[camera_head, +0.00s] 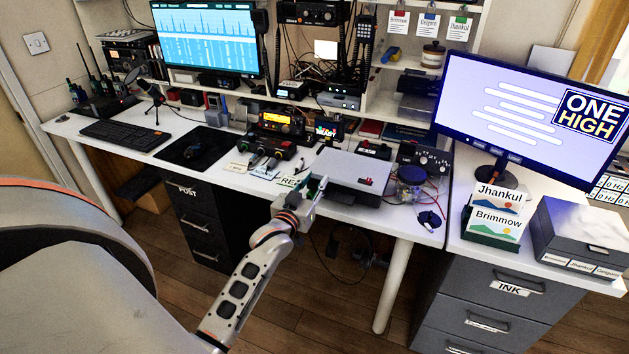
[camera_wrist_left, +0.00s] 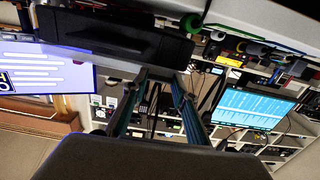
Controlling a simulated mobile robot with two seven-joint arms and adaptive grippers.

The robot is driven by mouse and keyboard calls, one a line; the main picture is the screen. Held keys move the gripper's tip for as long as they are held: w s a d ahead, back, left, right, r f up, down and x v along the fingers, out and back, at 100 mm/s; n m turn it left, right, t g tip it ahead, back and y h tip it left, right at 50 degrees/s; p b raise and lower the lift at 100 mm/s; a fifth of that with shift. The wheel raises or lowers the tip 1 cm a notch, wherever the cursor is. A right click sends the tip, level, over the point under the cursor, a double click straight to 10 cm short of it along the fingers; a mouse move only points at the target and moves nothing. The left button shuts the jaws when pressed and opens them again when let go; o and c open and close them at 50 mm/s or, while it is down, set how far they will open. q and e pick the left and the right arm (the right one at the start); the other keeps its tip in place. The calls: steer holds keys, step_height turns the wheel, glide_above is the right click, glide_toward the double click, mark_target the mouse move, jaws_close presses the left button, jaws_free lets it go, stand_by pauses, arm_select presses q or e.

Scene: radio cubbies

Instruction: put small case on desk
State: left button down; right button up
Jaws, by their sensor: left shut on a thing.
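A flat case with a silver-grey lid (camera_head: 352,170), dark sides and a small red mark shows in the head view at the front edge of the white desk (camera_head: 405,222). My left gripper (camera_head: 317,187) is at the case's near left side and is shut on it. In the left wrist view, which is upside down, the dark case (camera_wrist_left: 110,42) spans the upper left, and the fingers of my left gripper (camera_wrist_left: 163,77) reach its edge. I cannot tell whether the case's underside touches the desk. My right gripper is not in view.
Radio gear (camera_head: 280,125) and small cards (camera_head: 265,170) lie left of and behind the case. A clear jar (camera_head: 410,180) and cables stand right of it. A keyboard (camera_head: 123,134) and mouse mat (camera_head: 195,150) occupy the left. A grey box (camera_head: 578,235) stands on the right-hand unit.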

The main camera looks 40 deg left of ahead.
arm_select(q)
steer(key=shift+f, duration=0.2)
steer(key=c, duration=1.6)
jaws_free()
steer(key=shift+r, duration=0.45)
steer(key=shift+s+d+r, duration=0.1)
steer(key=shift+s, duration=0.25)
steer(key=p+v, duration=0.1)
steer(key=v, duration=1)
steer(key=s+d+f+m+g+h, duration=0.2)
steer(key=s+d+f, duration=0.4)
steer(key=d+f, duration=0.1)
steer(key=s+d+f+m+g+h, duration=0.2)
steer(key=s+d+f, duration=0.5)
steer(key=f, duration=0.1)
steer(key=s+d+f+m+g+h, duration=0.2)
steer(key=s+d+f+m+h, duration=0.1)
steer(key=s+d+f, duration=0.4)
steer(key=shift+d+f+g, duration=0.1)
steer(key=shift+f+g, duration=0.2)
steer(key=shift+f, duration=0.2)
